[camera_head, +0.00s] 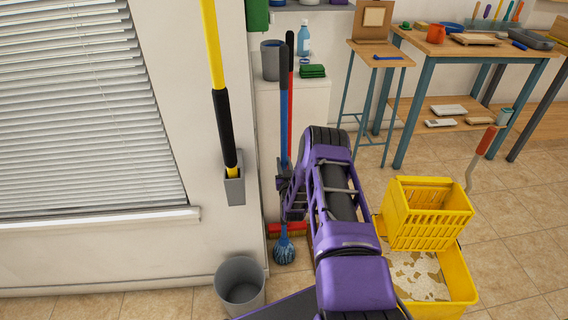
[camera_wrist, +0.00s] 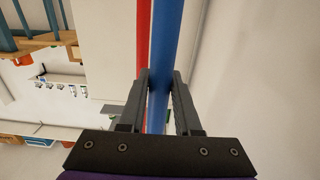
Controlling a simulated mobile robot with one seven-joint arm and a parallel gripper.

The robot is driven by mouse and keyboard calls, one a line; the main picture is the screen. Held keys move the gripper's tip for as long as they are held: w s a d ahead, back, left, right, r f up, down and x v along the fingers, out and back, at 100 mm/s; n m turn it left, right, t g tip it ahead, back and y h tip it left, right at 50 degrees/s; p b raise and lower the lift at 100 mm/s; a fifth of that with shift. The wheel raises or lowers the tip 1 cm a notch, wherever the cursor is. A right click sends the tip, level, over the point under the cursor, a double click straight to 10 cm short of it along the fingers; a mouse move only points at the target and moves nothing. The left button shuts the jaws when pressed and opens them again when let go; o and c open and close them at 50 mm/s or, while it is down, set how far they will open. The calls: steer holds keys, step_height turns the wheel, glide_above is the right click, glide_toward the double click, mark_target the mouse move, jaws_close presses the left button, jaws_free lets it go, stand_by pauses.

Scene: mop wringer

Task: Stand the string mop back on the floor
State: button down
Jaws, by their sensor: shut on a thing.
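The string mop has a blue handle (camera_head: 284,125) with a dark upper grip and a blue string head (camera_head: 284,251). It is close to upright, head down. My gripper (camera_head: 286,186) is shut on the handle below its middle. In the wrist view the two fingers of my gripper (camera_wrist: 161,75) lie on either side of the blue handle (camera_wrist: 166,40). The mop head is just above or on the tiled floor (camera_head: 185,303); I cannot tell whether it touches.
A red-handled broom (camera_head: 290,100) stands close behind the mop. A grey bin (camera_head: 240,284) is at the lower left. A yellow bucket (camera_head: 456,278) with a yellow wringer (camera_head: 427,213) stands to the right. A yellow pole (camera_head: 213,45) sits in a wall holder (camera_head: 235,190).

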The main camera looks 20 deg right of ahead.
steer(key=c, duration=0.5)
jaws_free()
steer(key=shift+s+f, duration=0.1)
steer(key=p+v, duration=0.2)
steer(key=v, duration=1.5)
steer(key=shift+s+a+r, duration=0.1)
steer(key=shift+r, duration=0.15)
steer(key=p+v, duration=0.3)
steer(key=v, duration=0.3)
steer(key=shift+r, duration=0.1)
steer(key=shift+s+p, duration=0.2)
steer(key=shift+p, duration=0.75)
